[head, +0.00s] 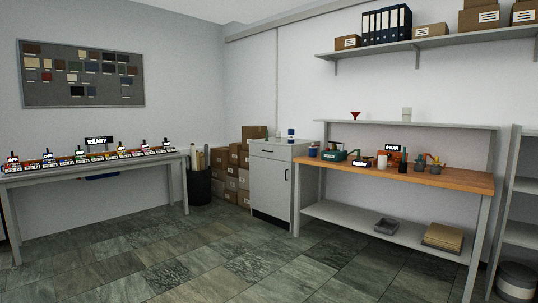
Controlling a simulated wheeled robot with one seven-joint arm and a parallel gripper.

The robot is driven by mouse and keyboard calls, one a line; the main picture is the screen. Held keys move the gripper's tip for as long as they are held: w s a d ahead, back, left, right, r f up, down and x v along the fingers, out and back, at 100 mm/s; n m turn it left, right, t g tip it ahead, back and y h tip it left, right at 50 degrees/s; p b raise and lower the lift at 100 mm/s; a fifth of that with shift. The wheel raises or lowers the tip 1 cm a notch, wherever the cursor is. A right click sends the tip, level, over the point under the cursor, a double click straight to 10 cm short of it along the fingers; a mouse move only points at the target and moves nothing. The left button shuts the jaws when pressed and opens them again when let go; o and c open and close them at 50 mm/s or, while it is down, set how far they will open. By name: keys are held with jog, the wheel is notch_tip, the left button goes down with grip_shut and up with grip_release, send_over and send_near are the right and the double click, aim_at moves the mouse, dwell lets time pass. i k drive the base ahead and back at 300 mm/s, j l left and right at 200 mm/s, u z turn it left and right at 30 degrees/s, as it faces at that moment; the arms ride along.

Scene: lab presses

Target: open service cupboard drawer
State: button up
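The service cupboard (268,185) is a pale grey floor cabinet in the head view, right of centre, against the back wall. Its top drawer (262,149) looks closed, with its front about flush with the door below. A small dark handle shows on the drawer front. The door below has a dark vertical handle at its right side and looks shut. A small blue and white container (291,133) stands on the cupboard top. My gripper is not in view.
Stacked cardboard boxes (224,172) and a dark bin (198,187) stand left of the cupboard. A wooden-topped workbench (440,180) with tools adjoins it on the right. A long table (60,175) stands at left. The tiled floor (200,255) in front is clear.

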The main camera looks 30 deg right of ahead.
aim_at(282, 149)
jog(key=i+l+z, duration=0.25)
jog(key=i, duration=0.15)
jog(key=i+z, duration=0.2)
jog(key=i, duration=0.15)
jog(key=i+z, duration=0.3)
jog(key=i, duration=4.4)
jog(key=i+l+u, duration=0.1)
jog(key=i+u, duration=0.2)
jog(key=i, duration=0.2)
jog(key=i+l+u, duration=0.3)
jog(key=i, duration=0.25)
jog(key=i+l+u, duration=0.3)
jog(key=i, duration=0.2)
jog(key=i+l+u, duration=0.3)
jog(key=i+l, duration=0.05)
jog(key=i, duration=0.1)
